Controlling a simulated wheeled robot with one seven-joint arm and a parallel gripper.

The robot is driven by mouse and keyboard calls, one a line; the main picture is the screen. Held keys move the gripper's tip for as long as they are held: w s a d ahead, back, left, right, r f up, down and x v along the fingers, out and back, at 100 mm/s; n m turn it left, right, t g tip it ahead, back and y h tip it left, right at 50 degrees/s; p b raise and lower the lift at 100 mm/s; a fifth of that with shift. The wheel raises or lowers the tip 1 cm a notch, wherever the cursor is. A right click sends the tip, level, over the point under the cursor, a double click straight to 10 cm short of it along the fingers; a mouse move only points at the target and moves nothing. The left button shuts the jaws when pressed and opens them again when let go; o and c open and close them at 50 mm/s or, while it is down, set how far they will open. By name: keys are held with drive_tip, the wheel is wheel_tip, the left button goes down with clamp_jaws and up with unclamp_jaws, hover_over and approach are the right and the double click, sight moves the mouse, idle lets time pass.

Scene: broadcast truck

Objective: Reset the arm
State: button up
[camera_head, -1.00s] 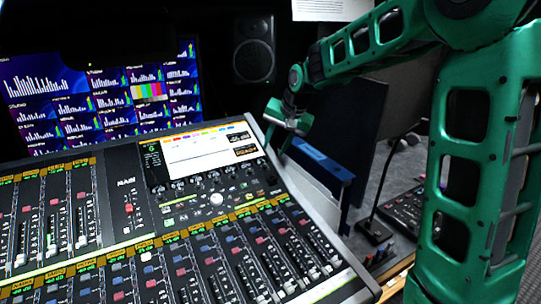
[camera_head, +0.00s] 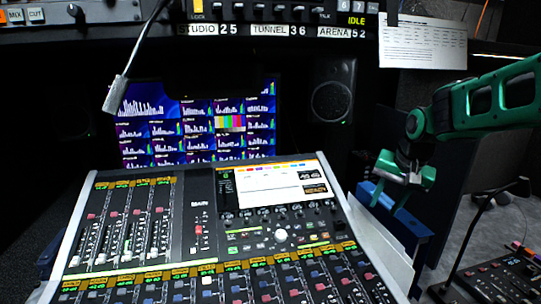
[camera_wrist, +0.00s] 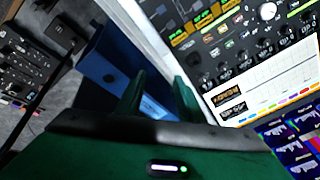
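My green arm reaches in from the right edge of the head view, its forearm nearly level. My gripper (camera_head: 393,200) points downward beside the right edge of the mixing console (camera_head: 347,205), above a blue object (camera_head: 400,218). In the wrist view, the two green fingers (camera_wrist: 160,98) stand apart with nothing held between them. The blue object also shows behind them (camera_wrist: 108,65), and the console screen (camera_wrist: 265,95) is to the right. Whether the fingers touch the blue object cannot be told.
A wall of monitors (camera_head: 150,108) and a speaker (camera_head: 331,101) stand behind the console. A gooseneck lamp (camera_head: 116,93) hangs at upper left. A gooseneck microphone (camera_head: 445,292) and small control panel (camera_head: 500,280) are at lower right. A paper sheet (camera_head: 422,42) hangs at upper right.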

drive_tip(key=s+d+f+g, duration=0.1)
drive_tip(key=s+d+f, duration=0.1)
drive_tip(key=s, duration=0.9)
drive_tip(key=s+d+f+g, duration=0.1)
drive_tip(key=s+d, duration=0.2)
drive_tip(key=s, duration=0.8)
drive_tip(key=s+d+f+g, duration=0.2)
drive_tip(key=s+d, duration=0.1)
drive_tip(key=s, duration=0.8)
drive_tip(key=shift+d+f, duration=0.2)
drive_tip(key=shift+f, duration=0.1)
drive_tip(key=shift+w, duration=0.1)
drive_tip(key=shift+w+f, duration=0.25)
drive_tip(key=shift+w, duration=0.4)
drive_tip(key=shift+s, duration=0.1)
drive_tip(key=shift+c, duration=0.4)
